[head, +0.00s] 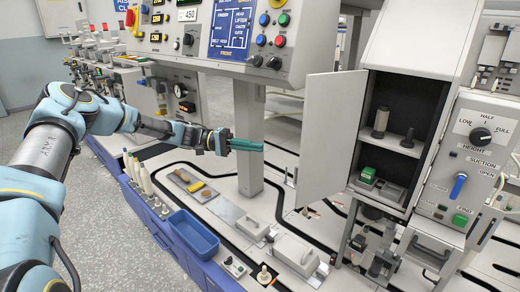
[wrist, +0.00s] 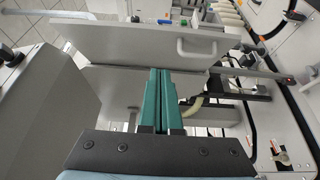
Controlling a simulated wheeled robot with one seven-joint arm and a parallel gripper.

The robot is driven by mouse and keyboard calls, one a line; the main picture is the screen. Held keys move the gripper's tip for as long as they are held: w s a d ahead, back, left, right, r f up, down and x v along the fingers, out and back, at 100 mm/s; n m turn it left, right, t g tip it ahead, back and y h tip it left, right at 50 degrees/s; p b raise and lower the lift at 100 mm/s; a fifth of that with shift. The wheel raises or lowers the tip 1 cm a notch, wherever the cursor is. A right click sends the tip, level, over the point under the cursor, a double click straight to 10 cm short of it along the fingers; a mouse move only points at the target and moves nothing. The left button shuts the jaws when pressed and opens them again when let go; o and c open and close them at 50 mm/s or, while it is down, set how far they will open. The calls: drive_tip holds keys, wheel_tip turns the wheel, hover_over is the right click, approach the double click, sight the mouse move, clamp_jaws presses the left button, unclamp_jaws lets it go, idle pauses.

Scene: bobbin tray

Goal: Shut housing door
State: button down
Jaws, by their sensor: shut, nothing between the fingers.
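The housing door (head: 332,130) is a pale flat panel that stands wide open, swung out to the left of the housing (head: 412,45). The housing's dark interior shows, with a shelf that carries a spool (head: 380,122). My gripper (head: 263,145) has green fingers, closed together and empty. It points right, a little left of the door's free edge in the head view, with a visible gap. In the wrist view the closed fingers (wrist: 160,72) point towards a pale panel with a handle (wrist: 200,48); this looks like the door's outer face. I cannot tell whether they touch it.
A grey post (head: 249,140) stands just behind my gripper and carries the control panel (head: 225,35). Below lie a blue bin (head: 194,234), pale blocks on the worktop and several white bottles. A panel with a knob and blue lever (head: 458,186) adjoins the housing on the right.

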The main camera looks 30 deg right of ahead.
drive_tip(key=s+d+p, duration=0.3)
drive_tip(key=s+d, duration=0.1)
drive_tip(key=s, duration=0.6)
drive_tip(key=shift+d+p, duration=0.35)
drive_tip(key=shift+p, duration=0.05)
drive_tip(key=shift+s, duration=0.15)
